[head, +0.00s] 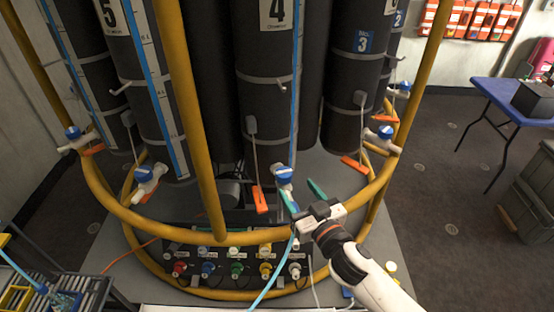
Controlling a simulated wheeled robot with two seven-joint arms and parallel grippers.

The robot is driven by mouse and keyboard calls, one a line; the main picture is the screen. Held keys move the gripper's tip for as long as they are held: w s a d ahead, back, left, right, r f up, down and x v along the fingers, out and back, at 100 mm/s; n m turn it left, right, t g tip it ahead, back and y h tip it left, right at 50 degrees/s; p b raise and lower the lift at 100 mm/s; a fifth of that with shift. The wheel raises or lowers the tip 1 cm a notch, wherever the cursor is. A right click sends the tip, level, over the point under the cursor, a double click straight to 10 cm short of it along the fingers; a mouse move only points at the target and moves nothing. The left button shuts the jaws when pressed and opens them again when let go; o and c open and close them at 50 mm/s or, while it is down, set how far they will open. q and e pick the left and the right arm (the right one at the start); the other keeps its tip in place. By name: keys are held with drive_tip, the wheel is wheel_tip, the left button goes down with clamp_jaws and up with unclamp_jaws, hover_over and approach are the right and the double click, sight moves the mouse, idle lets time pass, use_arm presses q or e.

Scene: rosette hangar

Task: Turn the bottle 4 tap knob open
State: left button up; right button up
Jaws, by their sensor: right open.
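Bottle 4 (266,110) is the dark cylinder with a white "4" label at the centre of the head view. Its tap has a round blue knob (284,172) with a pale body, low on the front of the bottle. My right gripper (303,195) reaches in from the lower right. It is open, with its green finger ends just below and to the right of the blue knob. Nothing shows between them, and I cannot tell whether a finger touches the tap. My left gripper is not in view.
A yellow tubular frame (222,236) curves around the bottles, below the tap. A panel with several coloured valves (237,268) sits beneath it. Orange tags hang nearby, one left of the knob (259,199).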

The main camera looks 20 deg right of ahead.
sight(281, 167)
drive_tip(key=w, duration=0.1)
drive_tip(key=w+p, duration=0.1)
drive_tip(key=w, duration=0.1)
drive_tip(key=w+a+r, duration=0.1)
drive_tip(key=shift+w, duration=0.2)
drive_tip(key=w, duration=0.2)
drive_tip(key=w+p, duration=0.1)
drive_tip(key=w, duration=0.1)
drive_tip(key=shift+w+a+f, duration=0.1)
drive_tip(key=shift+a+f, duration=0.25)
drive_tip(key=shift+w, duration=0.4)
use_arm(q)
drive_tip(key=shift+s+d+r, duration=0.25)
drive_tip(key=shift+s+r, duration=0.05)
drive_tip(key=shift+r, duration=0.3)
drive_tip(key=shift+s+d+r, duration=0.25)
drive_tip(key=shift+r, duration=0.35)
use_arm(e)
drive_tip(key=shift+a, duration=0.1)
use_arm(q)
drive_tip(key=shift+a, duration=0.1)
use_arm(e)
drive_tip(key=shift+w, duration=0.1)
drive_tip(key=c, duration=1)
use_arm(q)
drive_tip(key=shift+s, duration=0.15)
